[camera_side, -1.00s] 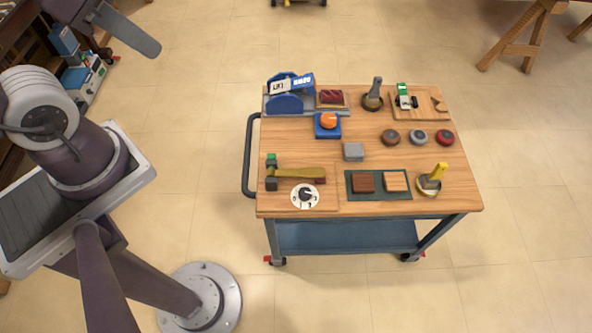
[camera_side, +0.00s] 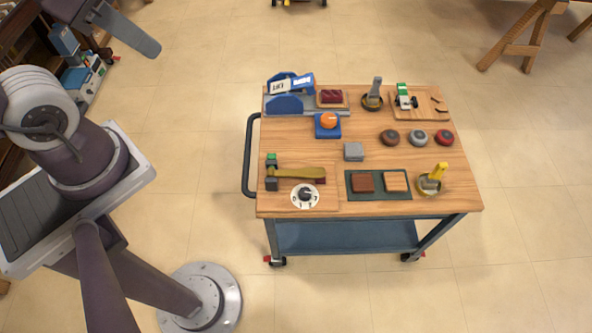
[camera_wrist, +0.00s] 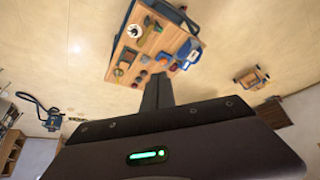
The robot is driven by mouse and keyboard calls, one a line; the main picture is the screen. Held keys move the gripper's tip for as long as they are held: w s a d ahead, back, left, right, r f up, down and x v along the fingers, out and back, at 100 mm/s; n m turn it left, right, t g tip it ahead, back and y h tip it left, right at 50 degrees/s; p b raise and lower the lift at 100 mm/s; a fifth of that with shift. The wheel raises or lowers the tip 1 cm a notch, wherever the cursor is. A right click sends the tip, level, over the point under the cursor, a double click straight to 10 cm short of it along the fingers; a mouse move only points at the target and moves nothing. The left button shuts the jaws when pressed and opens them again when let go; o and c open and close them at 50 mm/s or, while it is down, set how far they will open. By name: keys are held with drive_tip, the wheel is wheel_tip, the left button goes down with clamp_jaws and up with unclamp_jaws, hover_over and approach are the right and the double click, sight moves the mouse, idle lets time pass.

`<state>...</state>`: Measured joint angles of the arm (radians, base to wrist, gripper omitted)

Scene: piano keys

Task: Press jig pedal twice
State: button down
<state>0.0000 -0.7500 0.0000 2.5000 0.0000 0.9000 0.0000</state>
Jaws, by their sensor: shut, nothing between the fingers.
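My gripper (camera_wrist: 158,80) shows in the wrist view as dark fingers closed together, with nothing held. Its tips overlap the cart's far edge in that picture but look well apart from the cart. No part is labelled as the jig pedal, so I cannot tell for sure which it is. A blue fixture with a tilted, lettered white-and-blue plate (camera_side: 291,85) stands at the cart's back left in the side view. A dark red pad (camera_side: 331,97) lies beside it on a grey base. Two brown pads, one dark (camera_side: 363,183) and one lighter (camera_side: 396,181), sit on a dark green plate at the front.
The wooden cart top (camera_side: 300,150) also carries an orange knob (camera_side: 327,120), a grey block (camera_side: 354,151), several round buttons, a yellow-handled lever (camera_side: 435,176), a hammer-like bar (camera_side: 298,173) and a dial (camera_side: 305,196). A black handle (camera_side: 250,155) runs along its left side.

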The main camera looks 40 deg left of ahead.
drive_tip(key=w+a+f, duration=0.2)
drive_tip(key=w+f, duration=0.3)
drive_tip(key=w, duration=0.7)
drive_tip(key=n+t+h, duration=0.2)
drive_tip(key=h, duration=0.3)
hover_over(292, 173)
wheel_tip(292, 173, down, 30)
drive_tip(key=shift+f, duration=0.2)
drive_tip(key=shift+f, duration=4.4)
drive_tip(key=shift+f, duration=0.15)
